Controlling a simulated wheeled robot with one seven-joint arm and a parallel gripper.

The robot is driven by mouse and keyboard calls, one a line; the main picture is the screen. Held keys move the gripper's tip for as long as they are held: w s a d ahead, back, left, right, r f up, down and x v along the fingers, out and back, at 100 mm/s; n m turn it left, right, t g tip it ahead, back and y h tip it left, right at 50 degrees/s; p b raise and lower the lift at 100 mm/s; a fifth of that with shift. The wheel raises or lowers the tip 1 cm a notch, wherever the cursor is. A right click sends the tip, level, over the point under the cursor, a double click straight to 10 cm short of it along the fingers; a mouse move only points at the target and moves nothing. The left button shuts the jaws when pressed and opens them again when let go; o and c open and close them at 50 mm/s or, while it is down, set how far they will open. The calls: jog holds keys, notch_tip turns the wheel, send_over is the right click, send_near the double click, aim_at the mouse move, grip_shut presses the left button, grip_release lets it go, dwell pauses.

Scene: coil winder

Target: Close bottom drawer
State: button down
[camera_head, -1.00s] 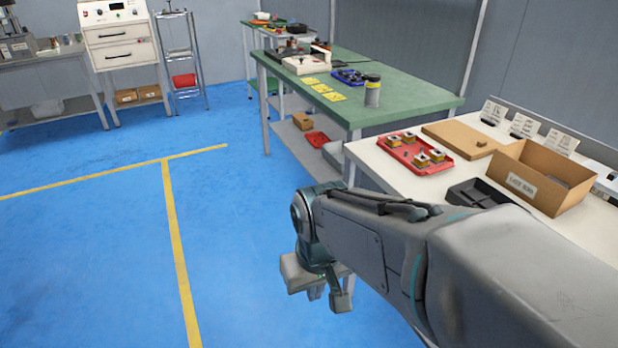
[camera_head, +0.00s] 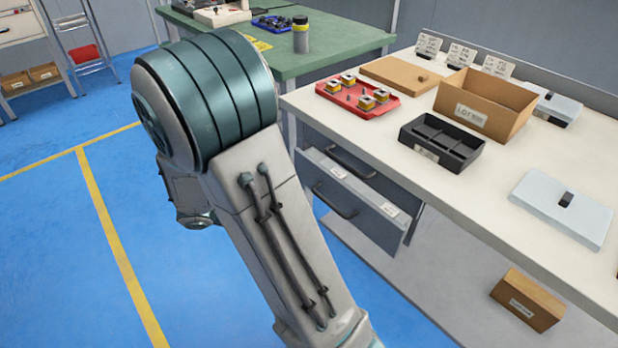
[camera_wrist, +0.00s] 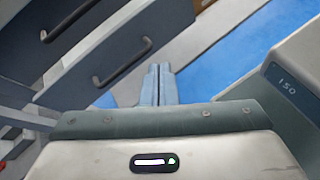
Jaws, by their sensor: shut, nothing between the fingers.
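The bottom drawer (camera_head: 358,212) of the grey unit under the white table is pulled out in the head view. Its dark bar handle (camera_head: 336,201) faces left. The upper drawer (camera_head: 372,162) sits further back, above it. In the wrist view a drawer front with a handle, apparently the bottom drawer (camera_wrist: 150,32), lies at upper left, and a second handle shows further left. My gripper (camera_wrist: 157,68) is shut and empty. Its fingertips are just right of the nearer handle in that view; whether they touch the front is unclear. In the head view the gripper is hidden behind my arm.
The white table (camera_head: 475,195) holds a red tray (camera_head: 350,104), a black divided tray (camera_head: 435,150) and a cardboard box (camera_head: 490,110). A small box (camera_head: 525,300) stands on the lower shelf. Blue floor (camera_head: 60,250) at left is clear.

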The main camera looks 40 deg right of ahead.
jog(key=w+f+n+t+h+b, duration=0.2)
jog(key=w+f+n+t+h, duration=0.3)
jog(key=w+n, duration=0.35)
jog(key=h+b, duration=0.1)
jog(key=b, duration=0.2)
send_near(325, 173)
jog(key=shift+m, duration=0.25)
jog(key=d, duration=0.5)
jog(key=shift+w+d+f, duration=0.1)
jog(key=shift+d, duration=0.2)
jog(key=shift+w+d, duration=0.1)
jog(key=shift+d, duration=0.55)
